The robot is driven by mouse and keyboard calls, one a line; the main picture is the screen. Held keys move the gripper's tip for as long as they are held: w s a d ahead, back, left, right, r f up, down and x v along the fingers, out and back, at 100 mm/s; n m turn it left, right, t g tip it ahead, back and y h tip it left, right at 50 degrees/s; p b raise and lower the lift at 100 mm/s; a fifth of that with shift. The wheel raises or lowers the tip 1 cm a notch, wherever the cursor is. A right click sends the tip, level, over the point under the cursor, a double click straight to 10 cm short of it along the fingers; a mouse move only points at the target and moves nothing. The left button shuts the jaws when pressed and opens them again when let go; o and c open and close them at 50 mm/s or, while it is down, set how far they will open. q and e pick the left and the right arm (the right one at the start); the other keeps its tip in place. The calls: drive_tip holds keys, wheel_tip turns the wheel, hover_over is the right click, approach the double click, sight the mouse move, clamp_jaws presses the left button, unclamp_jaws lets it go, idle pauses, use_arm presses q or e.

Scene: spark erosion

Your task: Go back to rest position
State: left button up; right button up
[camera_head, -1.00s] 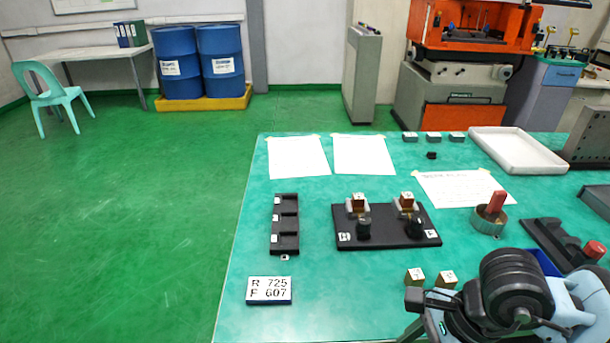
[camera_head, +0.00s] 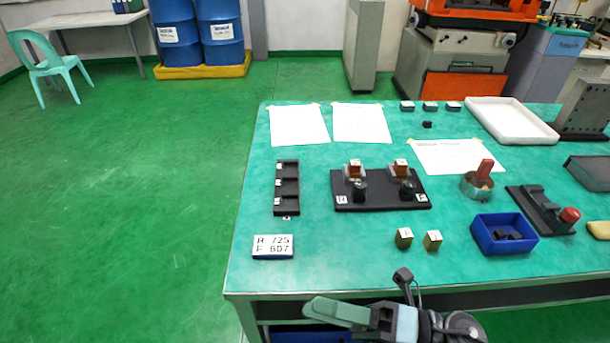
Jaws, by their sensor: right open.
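My right gripper (camera_head: 338,313) is low in the head view, in front of the table's near edge and apart from everything on it. The table (camera_head: 340,265) has a green top. My left gripper is not in view.
Behind are a black fixture plate (camera_head: 380,203) and a slotted black rack (camera_head: 287,188).

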drive_tip(key=w+d+f+m+t+h+p, duration=0.1)
drive_tip(key=d+f+m+t+h, duration=0.45)
drive_tip(key=m, duration=0.65)
drive_tip(key=w+d+f+m+t+h+p, duration=0.1)
drive_tip(key=d+f+m+t+h, duration=0.5)
drive_tip(key=m, duration=0.7)
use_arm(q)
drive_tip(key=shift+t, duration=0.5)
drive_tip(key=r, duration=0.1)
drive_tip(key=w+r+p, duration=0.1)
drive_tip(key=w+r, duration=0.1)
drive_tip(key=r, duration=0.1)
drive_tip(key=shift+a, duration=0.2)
use_arm(e)
drive_tip(key=s+d+f+m+g+h, duration=0.2)
drive_tip(key=s+f+m, duration=0.3)
drive_tip(key=s+f, duration=0.3)
drive_tip(key=s+d+f+m+g+h, duration=0.3)
drive_tip(key=s+f+m+g+h, duration=0.1)
drive_tip(key=s+f, duration=0.5)
drive_tip(key=shift+d+f+m+h, duration=0.35)
drive_tip(key=shift+m+h, duration=0.1)
drive_tip(key=shift+m, duration=0.25)
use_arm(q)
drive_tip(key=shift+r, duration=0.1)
use_arm(e)
drive_tip(key=shift+c, duration=0.2)
